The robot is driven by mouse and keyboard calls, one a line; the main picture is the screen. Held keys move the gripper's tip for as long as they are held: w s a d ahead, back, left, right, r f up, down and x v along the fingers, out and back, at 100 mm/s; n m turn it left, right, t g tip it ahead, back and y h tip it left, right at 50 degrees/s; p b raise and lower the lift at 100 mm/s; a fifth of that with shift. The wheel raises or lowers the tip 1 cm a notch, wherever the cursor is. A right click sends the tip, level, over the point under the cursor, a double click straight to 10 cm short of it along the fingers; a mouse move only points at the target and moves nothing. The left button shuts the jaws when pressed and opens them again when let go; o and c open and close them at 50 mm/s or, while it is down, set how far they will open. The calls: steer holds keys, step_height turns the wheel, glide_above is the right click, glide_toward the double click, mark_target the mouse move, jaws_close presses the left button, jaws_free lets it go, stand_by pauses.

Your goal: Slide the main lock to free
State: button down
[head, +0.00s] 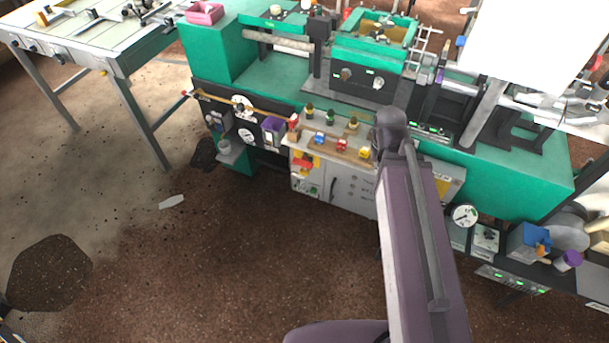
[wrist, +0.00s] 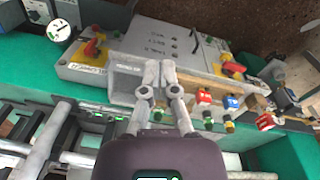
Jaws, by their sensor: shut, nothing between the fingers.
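My gripper (wrist: 159,68) is shut and empty in the wrist view. Its tips are over the near edge of a grey control panel (wrist: 150,35), beside a pale block; contact cannot be told. In the head view my arm hides the gripper. I cannot tell which part is the main lock, as no label is readable. Red switch handles on yellow plates sit at the panel's left (wrist: 95,48) and right (wrist: 232,68). Small blocks along a wooden strip include a red block (wrist: 203,97) and a blue block (wrist: 231,102), right of the gripper. The blue block also shows in the head view (head: 319,139).
The green machine bench (head: 275,75) carries rails and fixtures. A pale table (head: 75,45) is at the upper left. The brown floor in front is mostly clear.

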steer(key=w+a+f+m+t+h+b, duration=0.1)
steer(key=w+a+f+h+b, duration=0.15)
steer(key=f+b, duration=0.35)
steer(key=w+a+f+m+t+h+b, duration=0.1)
steer(key=w+f+t+b, duration=0.15)
steer(key=f+b, duration=0.4)
steer(key=m+t+h+b, duration=0.15)
steer(key=t+b, duration=0.95)
steer(key=b, duration=2.4)
glide_toward(302, 172)
step_height(302, 172, up, 2)
steer(key=s, duration=0.1)
steer(key=shift+s+d+r+g, duration=0.1)
steer(key=shift+d+r+g, duration=0.05)
steer(key=shift+d+g, duration=0.1)
steer(key=shift+b+x, duration=1)
steer(key=shift+x, duration=3.95)
steer(key=shift+a, duration=0.1)
